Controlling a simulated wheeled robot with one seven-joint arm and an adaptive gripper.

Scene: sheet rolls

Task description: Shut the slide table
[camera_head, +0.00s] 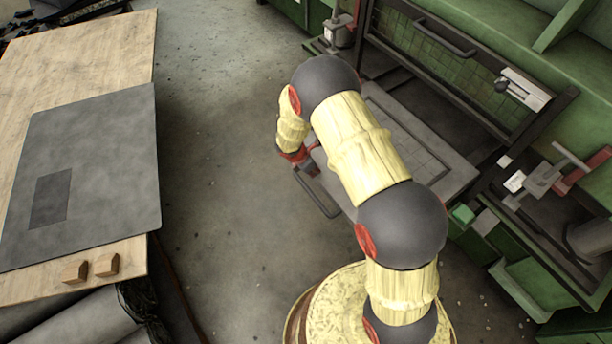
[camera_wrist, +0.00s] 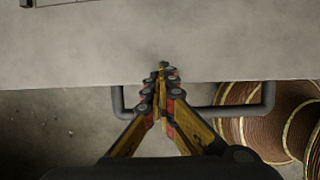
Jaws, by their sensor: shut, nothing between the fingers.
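The slide table (camera_head: 455,181) is a flat grey panel that sticks out of the green machine toward the left. My arm covers its middle in the head view. A dark bar handle (camera_head: 318,201) is on its outer edge. In the wrist view the grey table top (camera_wrist: 240,45) fills the upper part, and the handle (camera_wrist: 119,104) shows on both sides of my gripper (camera_wrist: 163,68). My gripper is shut and empty, with its tips over the table's edge area. The fingers hide the handle's middle, so contact cannot be told. In the head view my gripper (camera_head: 309,168) is small beside the handle.
The green machine (camera_head: 560,45) stands at the right, with a framed guard (camera_head: 455,55) above the table and a clamp (camera_head: 545,178) at its near side. A wooden table (camera_head: 120,50) with a grey sheet (camera_head: 110,125) stands at the left. Bare floor (camera_head: 220,160) lies between.

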